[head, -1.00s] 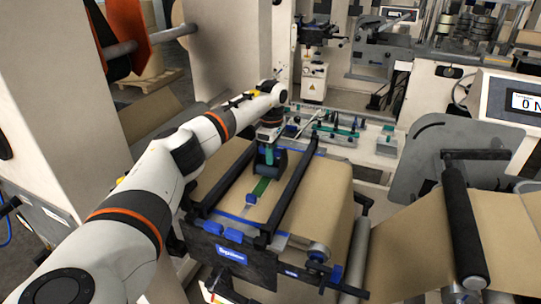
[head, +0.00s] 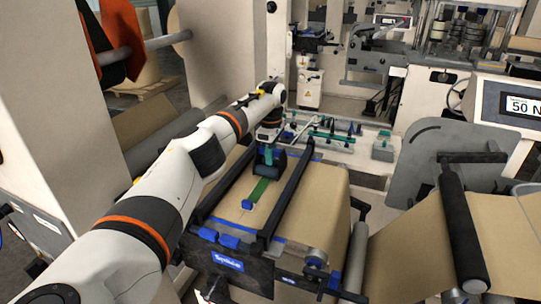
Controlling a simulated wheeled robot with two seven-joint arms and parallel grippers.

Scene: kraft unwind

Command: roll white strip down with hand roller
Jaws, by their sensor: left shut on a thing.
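My left gripper (head: 268,140) comes down over the far part of the splice table and is shut on the hand roller. The hand roller (head: 265,170) has a green upper part and a dark, wide lower part, and it rests on or just above the kraft web. A green strip (head: 262,189) runs from under it toward the front, with a small blue tab (head: 247,203) at its near end. A thin pale strip just in front of the tab is too small to make out well. My right gripper is not in view.
Two black bars (head: 288,191) flank the brown kraft web (head: 318,200) on the splice table. A display (head: 524,105) at right reads 50 N. A black roller (head: 463,225) carries brown web at right. Tools lie on a bench behind.

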